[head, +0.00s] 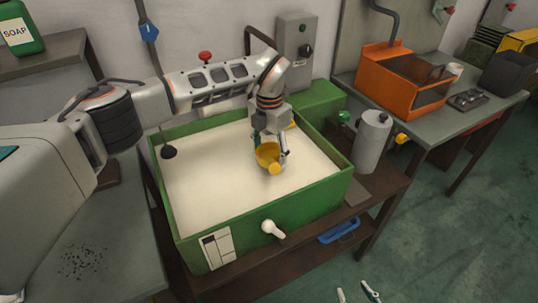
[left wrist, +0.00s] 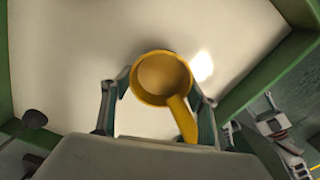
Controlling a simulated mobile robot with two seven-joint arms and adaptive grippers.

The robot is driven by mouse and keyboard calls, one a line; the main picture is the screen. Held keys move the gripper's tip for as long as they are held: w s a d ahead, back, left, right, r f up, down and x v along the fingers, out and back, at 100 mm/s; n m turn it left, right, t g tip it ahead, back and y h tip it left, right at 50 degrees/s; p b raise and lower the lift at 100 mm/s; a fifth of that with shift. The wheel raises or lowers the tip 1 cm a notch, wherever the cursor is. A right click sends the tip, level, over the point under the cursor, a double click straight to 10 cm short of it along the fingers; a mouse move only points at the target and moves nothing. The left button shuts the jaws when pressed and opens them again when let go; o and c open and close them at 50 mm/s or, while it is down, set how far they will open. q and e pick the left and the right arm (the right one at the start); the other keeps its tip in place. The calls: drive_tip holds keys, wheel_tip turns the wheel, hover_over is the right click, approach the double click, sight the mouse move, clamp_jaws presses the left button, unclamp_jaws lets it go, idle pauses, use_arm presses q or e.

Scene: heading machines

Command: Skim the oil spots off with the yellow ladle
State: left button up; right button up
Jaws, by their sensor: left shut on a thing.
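The yellow ladle (head: 266,156) is over the pale liquid in the green tank (head: 255,220). My left gripper (head: 271,148) is shut on it from above. In the left wrist view the ladle (left wrist: 162,78) is between my left fingers (left wrist: 157,108), its round bowl facing the camera and its handle slanting down right. No distinct oil spots show on the surface. Two separate fingertips of my right gripper (head: 356,293) show at the bottom edge of the head view, apart and empty.
A dark round knob on a thin rod (head: 169,152) hangs at the tank's left side. A grey cylinder (head: 372,141) stands right of the tank. A white lever (head: 272,229) sticks out in front. An orange machine (head: 402,82) stands on the right bench.

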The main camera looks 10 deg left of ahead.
use_arm(q)
drive_tip(key=shift+r+p, duration=1.25)
drive_tip(key=shift+r, duration=0.8)
drive_tip(key=shift+r+p, duration=0.8)
drive_tip(key=shift+r, duration=0.45)
drive_tip(key=shift+r+p, duration=0.4)
drive_tip(key=shift+r, duration=0.65)
use_arm(e)
drive_tip(key=shift+s+d+r+h, duration=0.2)
drive_tip(key=shift+s+d+r, duration=0.15)
drive_tip(key=shift+d+r, duration=0.2)
drive_tip(key=shift+s+d+r+h, duration=0.2)
drive_tip(key=shift+s+d+r, duration=0.15)
drive_tip(key=shift+d+r, duration=0.15)
use_arm(q)
drive_tip(key=shift+r, duration=0.1)
